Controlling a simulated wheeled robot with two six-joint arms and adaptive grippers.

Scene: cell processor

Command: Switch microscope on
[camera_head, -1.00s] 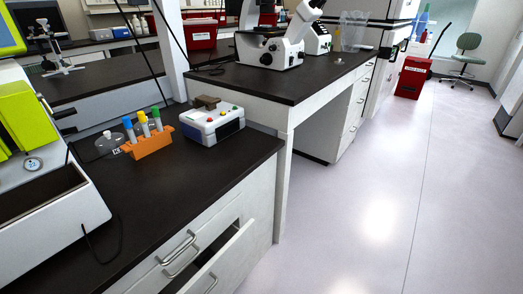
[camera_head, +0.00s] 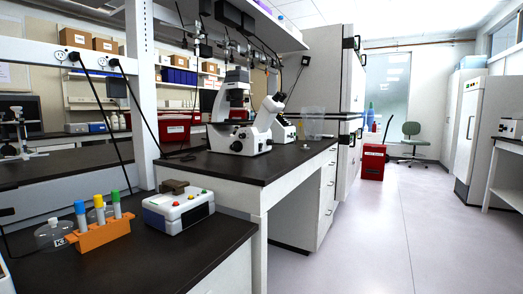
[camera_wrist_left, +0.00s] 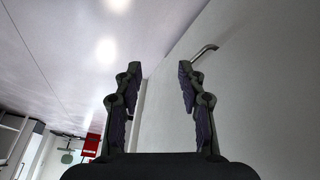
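The white and black microscope (camera_head: 246,122) stands on the dark bench in the middle of the head view, some way ahead of me. Its base, angled eyepiece tube and upper column show; no lit lamp can be made out. Neither gripper is in the head view. In the left wrist view my left gripper (camera_wrist_left: 158,85) has its two dark fingers spread wide apart with nothing between them. It is beside a pale cabinet front with a metal handle (camera_wrist_left: 204,50), away from the microscope.
A white device with coloured buttons (camera_head: 178,210) and an orange rack (camera_head: 103,235) with coloured-capped tubes are on the near bench. A clear container (camera_head: 313,122) stands right of the microscope. A red bin (camera_head: 372,162) is on the floor. The aisle (camera_head: 365,235) at right is clear.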

